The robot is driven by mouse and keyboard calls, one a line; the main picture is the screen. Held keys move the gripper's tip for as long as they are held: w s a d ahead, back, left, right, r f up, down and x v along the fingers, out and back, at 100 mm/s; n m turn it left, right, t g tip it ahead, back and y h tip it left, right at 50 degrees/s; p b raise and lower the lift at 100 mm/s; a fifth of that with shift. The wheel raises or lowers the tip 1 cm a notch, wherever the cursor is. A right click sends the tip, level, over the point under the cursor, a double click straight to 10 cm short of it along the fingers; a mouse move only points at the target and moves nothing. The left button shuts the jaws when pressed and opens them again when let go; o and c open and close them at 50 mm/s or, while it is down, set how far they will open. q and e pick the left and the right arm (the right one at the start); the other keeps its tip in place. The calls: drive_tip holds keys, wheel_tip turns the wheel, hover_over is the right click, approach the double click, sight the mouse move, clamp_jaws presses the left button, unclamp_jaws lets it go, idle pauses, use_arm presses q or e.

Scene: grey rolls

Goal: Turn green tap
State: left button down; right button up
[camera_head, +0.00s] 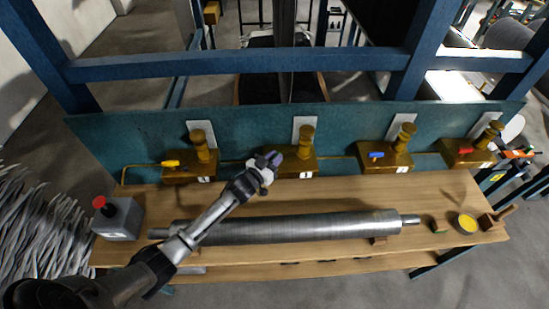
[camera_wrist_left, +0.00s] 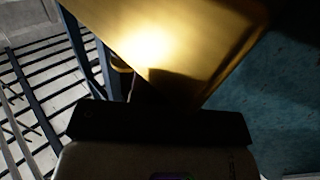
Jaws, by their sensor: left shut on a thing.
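The second brass valve from the left (camera_head: 298,163) stands on the bench against the teal panel. My left gripper (camera_head: 270,160) is at its left front side, where the other valves carry their coloured handles. It is shut on what appears to be the green tap; no green shows, as the gripper hides the handle. In the left wrist view a large brass surface (camera_wrist_left: 180,40) fills the top, right beyond the dark gripper body (camera_wrist_left: 150,122). The fingertips cannot be made out there. My right gripper is not in view.
Other valves have a yellow tap (camera_head: 170,163), a blue tap (camera_head: 376,155) and a red tap (camera_head: 466,151). A long grey roll (camera_head: 300,228) lies along the bench under my left arm. A red-button box (camera_head: 117,218) stands left, a yellow-topped tin (camera_head: 467,223) right.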

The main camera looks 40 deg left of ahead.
use_arm(q)
drive_tip(key=shift+m+h, duration=0.4)
drive_tip(key=shift+h, duration=0.1)
drive_tip(key=shift+a+m+h, duration=0.15)
drive_tip(key=shift+m+h, duration=0.45)
drive_tip(key=shift+h, duration=0.3)
drive_tip(key=m+h, duration=0.1)
drive_tip(key=h, duration=0.1)
drive_tip(key=shift+m+g+h, duration=0.3)
drive_tip(key=shift+g+h, duration=0.1)
drive_tip(key=m+g+h+b, duration=0.1)
drive_tip(key=h, duration=0.1)
drive_tip(key=m+g+h+b, duration=0.1)
drive_tip(key=m+h+b, duration=0.1)
drive_tip(key=h, duration=0.1)
drive_tip(key=shift+f+m+g, duration=0.15)
drive_tip(key=shift+m+g, duration=0.15)
drive_tip(key=shift+m+g+h+b, duration=1)
drive_tip(key=shift+m+h+b, duration=0.1)
drive_tip(key=shift+h+b, duration=0.1)
drive_tip(key=c, duration=1.1)
unclamp_jaws()
drive_tip(key=shift+c, duration=0.2)
